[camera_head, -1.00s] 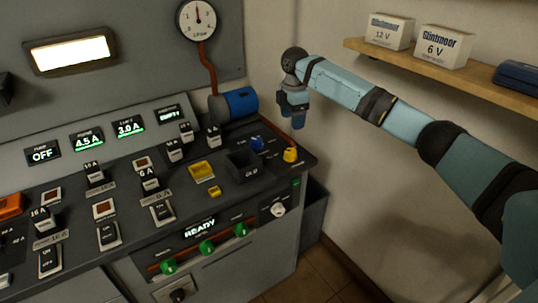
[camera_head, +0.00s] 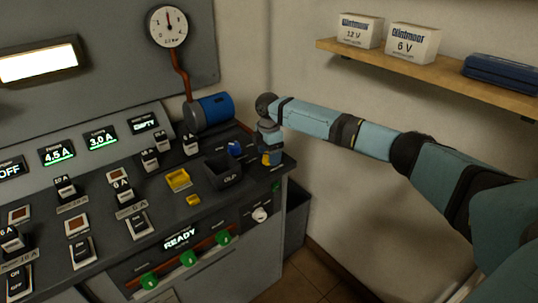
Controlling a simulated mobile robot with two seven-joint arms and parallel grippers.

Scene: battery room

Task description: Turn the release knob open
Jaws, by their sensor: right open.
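My right gripper (camera_head: 271,146) points down at the right end of the dark control desk, over the small yellow knob (camera_head: 266,159). The gripper is open, and its fingers hide most of this knob. I cannot tell whether they touch it. A white round knob (camera_head: 260,214) sits on the front panel below, clear of the gripper. No readable label shows which knob is the release knob. My left gripper is not in view.
A blue cylinder (camera_head: 213,108) lies behind. The READY display (camera_head: 180,238) is above green knobs. A wooden shelf (camera_head: 430,78) with boxes hangs above my right arm.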

